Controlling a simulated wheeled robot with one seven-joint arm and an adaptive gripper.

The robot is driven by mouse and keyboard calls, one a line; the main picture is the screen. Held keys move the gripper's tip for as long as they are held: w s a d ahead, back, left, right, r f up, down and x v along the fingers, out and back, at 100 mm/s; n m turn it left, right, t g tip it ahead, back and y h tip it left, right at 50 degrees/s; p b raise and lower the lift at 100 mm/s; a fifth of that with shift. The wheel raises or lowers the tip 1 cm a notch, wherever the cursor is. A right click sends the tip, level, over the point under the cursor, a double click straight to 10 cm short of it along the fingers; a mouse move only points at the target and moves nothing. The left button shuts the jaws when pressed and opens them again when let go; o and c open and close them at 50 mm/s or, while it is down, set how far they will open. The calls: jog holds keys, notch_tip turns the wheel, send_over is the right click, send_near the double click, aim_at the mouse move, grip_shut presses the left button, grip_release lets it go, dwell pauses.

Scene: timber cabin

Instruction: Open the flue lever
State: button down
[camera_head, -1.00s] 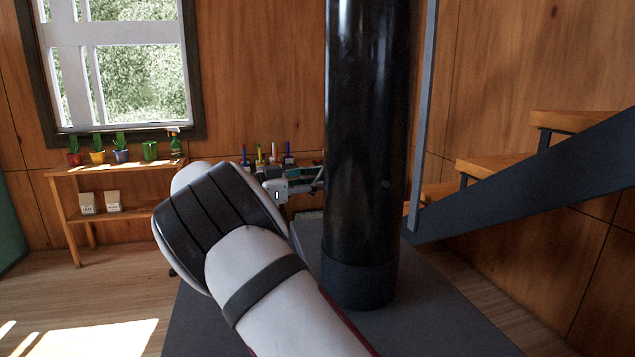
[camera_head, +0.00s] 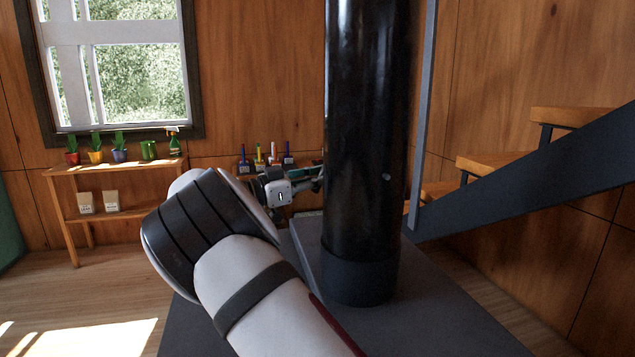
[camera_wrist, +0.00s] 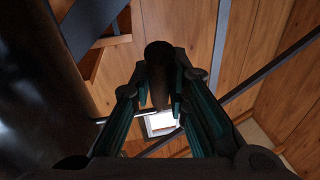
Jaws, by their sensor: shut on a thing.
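The black flue pipe (camera_head: 362,140) stands upright in the middle of the head view. It also fills the left side of the wrist view (camera_wrist: 40,100). The flue lever's dark round handle (camera_wrist: 158,62) shows in the wrist view between the fingers of my gripper (camera_wrist: 160,85). My gripper is shut on this handle, one finger on each side. In the head view my gripper (camera_head: 313,178) is beside the pipe's left edge, small and partly hidden; the lever cannot be made out there. A small light stud (camera_head: 386,177) shows on the pipe's front.
The pipe rises from a dark grey flat surface (camera_head: 440,315). Stairs (camera_head: 540,175) stand at the right. A wooden shelf (camera_head: 60,215) with potted plants stands under the window at the left. Several coloured-handled brushes (camera_head: 265,158) stand behind my gripper.

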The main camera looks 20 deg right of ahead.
jog(key=d+h+b, duration=0.1)
jog(key=h+b, duration=0.1)
jog(key=d+n+t+h+b, duration=0.1)
jog(key=b, duration=0.1)
jog(key=d+f+h+b, duration=0.1)
jog(key=h+b, duration=0.1)
jog(key=shift+d+n+t+h+b, duration=0.3)
jog(key=shift+d+b, duration=0.05)
jog(key=shift+d, duration=0.15)
jog(key=c, duration=1.5)
grip_release()
jog(key=shift+c, duration=0.2)
jog(key=v, duration=0.7)
jog(key=shift+f, duration=0.2)
